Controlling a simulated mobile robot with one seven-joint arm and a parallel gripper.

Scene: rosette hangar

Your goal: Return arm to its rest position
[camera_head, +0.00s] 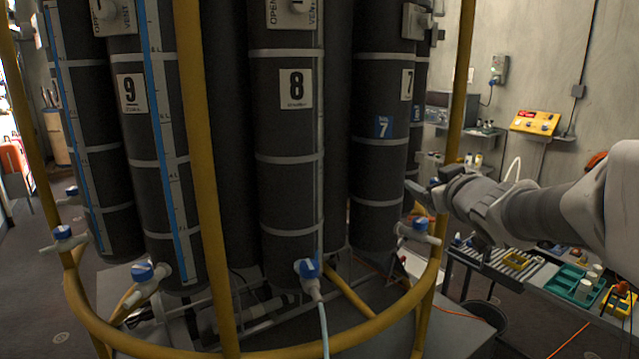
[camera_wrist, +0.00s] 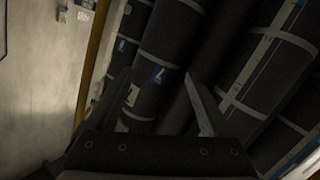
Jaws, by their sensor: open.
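My arm (camera_head: 545,208) reaches in from the right edge of the head view, bent and stretched toward the rosette of dark cylinders. My gripper (camera_head: 422,192) is at its end, in front of the yellow frame post beside cylinder 7 (camera_head: 380,165). In the wrist view my gripper (camera_wrist: 160,105) shows two spread fingers with nothing between them. Dark cylinders (camera_wrist: 165,45) with a blue 7 label fill the view beyond the fingers. I cannot tell how far the fingertips are from the cylinders or post.
Cylinder 8 (camera_head: 288,150) and cylinder 9 (camera_head: 150,140) stand inside a yellow tubular frame (camera_head: 205,170). Blue-handled valves (camera_head: 308,268) sit along its lower ring. At right are a bench with a green tray (camera_head: 570,283) and a yellow wall device (camera_head: 535,122).

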